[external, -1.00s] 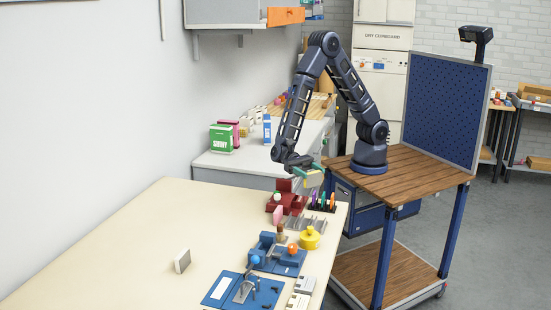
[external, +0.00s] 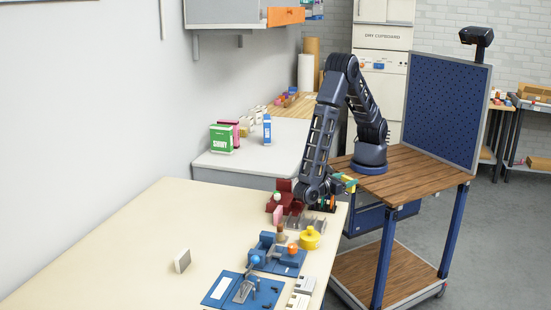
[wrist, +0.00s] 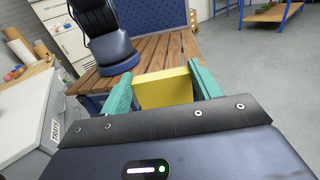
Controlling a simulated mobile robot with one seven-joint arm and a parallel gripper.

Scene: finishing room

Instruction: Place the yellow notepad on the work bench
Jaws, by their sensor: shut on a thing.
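The yellow notepad (wrist: 163,88) is held between the two teal fingers of my gripper (wrist: 158,92) in the wrist view. In the external view my gripper (external: 345,183) is near the far right corner of the cream-topped work bench (external: 120,240), beside the left edge of my wooden-topped cart. Only a small bit of yellow shows there, and my arm hides part of it. The notepad's height over the surfaces is hard to tell.
Along the bench's right side stand dark red blocks (external: 282,192), a blue fixture (external: 278,258), a yellow round pot (external: 310,238) and a blue board (external: 243,290). A small pale block (external: 182,260) stands farther left. The bench's left and middle are largely clear.

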